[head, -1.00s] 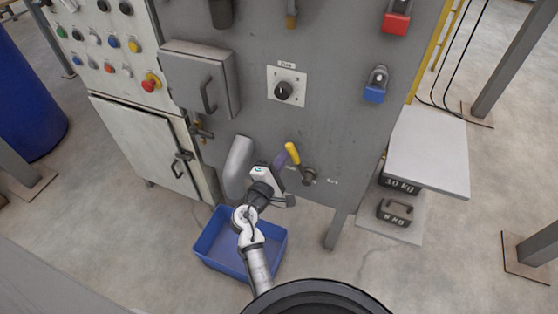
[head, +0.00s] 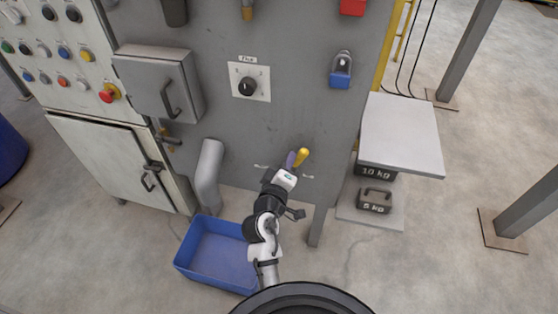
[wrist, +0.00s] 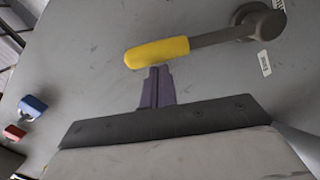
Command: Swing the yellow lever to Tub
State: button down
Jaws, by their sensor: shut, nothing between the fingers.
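The yellow lever (head: 302,155) is on the grey machine front, its grip showing just right of my gripper and leaning up and right. In the wrist view its yellow grip (wrist: 157,52) joins a grey bar running to a round pivot (wrist: 258,22). My gripper (head: 290,160) is shut and empty. Its purple fingertips (wrist: 158,72) are right beside the yellow grip, touching it or nearly so. The pivot is hidden behind my gripper in the head view. A small white label (wrist: 264,63) sits by the pivot; I cannot read it.
A blue tub (head: 217,256) stands on the floor below a grey spout (head: 208,175). A selector knob (head: 248,86), a blue padlock (head: 341,70) and a grey box (head: 160,85) are above. A platform (head: 400,135) with weights is at right.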

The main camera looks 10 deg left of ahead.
jog(key=shift+d+f+m, duration=0.25)
jog(key=shift+d+m, duration=0.55)
jog(key=shift+d, duration=0.15)
notch_tip(320, 180, up, 20)
jog(key=p, duration=0.2)
jog(key=shift+a, duration=0.2)
dwell(0.4)
